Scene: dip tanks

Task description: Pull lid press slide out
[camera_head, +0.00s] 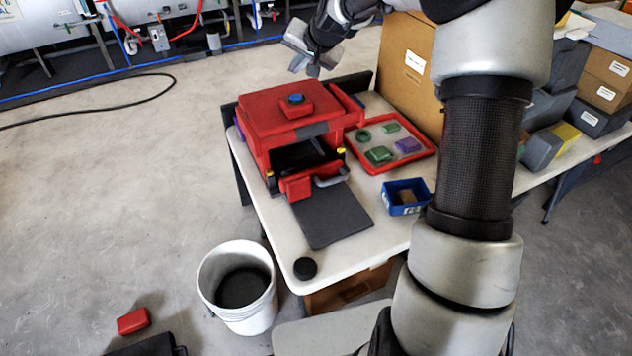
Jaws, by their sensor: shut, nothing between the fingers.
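The lid press (275,118) is a red box-shaped machine on the white table, with a blue-topped button (295,99) on a raised red block. Its front has a dark opening (300,155). Below the opening is a red slide front (296,188) with a grey handle (330,180) at its right. A dark flat plate (332,215) lies in front of it; I cannot tell whether it belongs to the slide. My gripper (306,70) is above and behind the press, apart from it, and looks shut and empty.
A red tray (432,152) with green and purple pieces sits right of the press. A blue bin (405,212) and a black puck (305,268) are on the table. A white bucket (262,318) stands on the floor. Boxes (405,65) stand behind.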

